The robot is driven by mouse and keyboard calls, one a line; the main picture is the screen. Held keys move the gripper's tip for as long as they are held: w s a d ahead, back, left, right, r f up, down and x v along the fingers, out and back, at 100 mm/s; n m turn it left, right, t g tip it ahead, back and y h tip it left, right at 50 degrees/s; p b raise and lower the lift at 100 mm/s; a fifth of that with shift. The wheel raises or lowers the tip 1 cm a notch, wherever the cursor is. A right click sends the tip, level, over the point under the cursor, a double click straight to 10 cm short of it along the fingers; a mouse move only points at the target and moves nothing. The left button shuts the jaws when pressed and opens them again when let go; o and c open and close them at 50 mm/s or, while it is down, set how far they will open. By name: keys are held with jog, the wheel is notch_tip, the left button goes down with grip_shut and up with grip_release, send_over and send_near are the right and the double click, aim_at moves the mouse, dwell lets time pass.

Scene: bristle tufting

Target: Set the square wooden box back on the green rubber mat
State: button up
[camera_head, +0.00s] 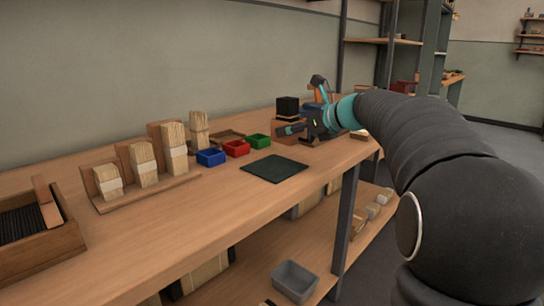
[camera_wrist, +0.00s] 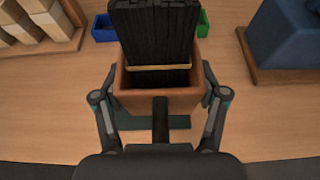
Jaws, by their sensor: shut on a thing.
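The square wooden box (camera_wrist: 160,101) is between the two fingers of my gripper (camera_wrist: 162,92) in the wrist view. It looks upright and holds a banded bundle of black bristles (camera_wrist: 154,42). In the head view, the box (camera_head: 284,130) and my gripper (camera_head: 302,128) are at the far part of the bench, beyond the mat. The box seems raised, but its exact height is unclear. The dark green rubber mat (camera_head: 275,168) lies flat and bare on the bench. In the wrist view, part of the mat (camera_wrist: 180,122) shows below the box; the box hides the rest.
Blue (camera_head: 211,157), red (camera_head: 236,148) and green (camera_head: 259,142) bins stand behind the mat. A stepped wooden rack (camera_head: 150,190) with pale bundles is at left. In the wrist view, a blue block (camera_wrist: 288,35) on a wooden base is at right. The bench front is clear.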

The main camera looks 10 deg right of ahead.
send_over(272, 165)
notch_tip(272, 165, down, 3)
jog(key=shift+s+f, duration=0.15)
jog(key=shift+f+b, duration=0.8)
jog(key=shift+f, duration=1.2)
jog(key=shift+f, duration=0.15)
jog(key=o, duration=1.2)
jog(key=shift+o, duration=0.2)
jog(key=shift+s+d+r, duration=0.1)
jog(key=shift+s+r, duration=0.05)
jog(key=shift+r, duration=0.1)
jog(key=v, duration=1.1)
jog(key=shift+s+d+p, duration=0.2)
jog(key=shift+s+p, duration=0.05)
jog(key=shift+p, duration=0.05)
jog(key=shift+a, duration=0.1)
